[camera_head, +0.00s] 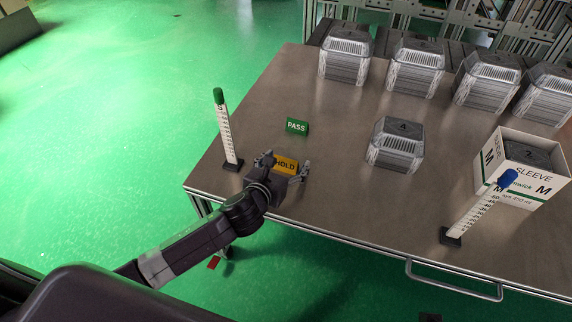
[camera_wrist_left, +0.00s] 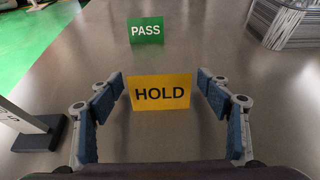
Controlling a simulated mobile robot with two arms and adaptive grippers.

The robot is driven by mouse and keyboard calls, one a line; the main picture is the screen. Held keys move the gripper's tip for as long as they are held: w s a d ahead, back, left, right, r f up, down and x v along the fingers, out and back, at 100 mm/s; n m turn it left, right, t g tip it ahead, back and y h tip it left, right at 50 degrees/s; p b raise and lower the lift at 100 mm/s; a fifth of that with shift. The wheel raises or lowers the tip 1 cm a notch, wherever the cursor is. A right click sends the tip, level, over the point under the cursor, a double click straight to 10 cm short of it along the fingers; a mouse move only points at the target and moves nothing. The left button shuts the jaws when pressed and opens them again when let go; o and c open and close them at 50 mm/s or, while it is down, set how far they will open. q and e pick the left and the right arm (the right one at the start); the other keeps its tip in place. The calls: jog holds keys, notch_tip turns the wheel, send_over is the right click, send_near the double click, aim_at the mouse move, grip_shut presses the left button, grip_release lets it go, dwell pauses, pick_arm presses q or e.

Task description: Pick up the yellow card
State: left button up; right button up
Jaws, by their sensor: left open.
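The yellow card (camera_head: 286,165) reads HOLD and stands near the left front part of the metal table. In the left wrist view the yellow card (camera_wrist_left: 159,92) is upright and faces the camera, between the two fingers. My left gripper (camera_head: 285,164) is open around the card, with one finger on each side. In the left wrist view a gap shows between the card and each finger of the left gripper (camera_wrist_left: 160,92). My right gripper is not in view.
A green PASS card (camera_head: 296,126) stands behind the yellow card. A green-topped scale post (camera_head: 225,130) stands close on the left. A stack of foil trays (camera_head: 396,145), a SLEEVE box (camera_head: 522,168) and a blue-topped post (camera_head: 480,210) are to the right.

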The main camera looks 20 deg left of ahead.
pick_arm(q)
jog(key=shift+c, duration=0.4)
jog(key=c, duration=0.8)
jog(key=shift+r, duration=0.15)
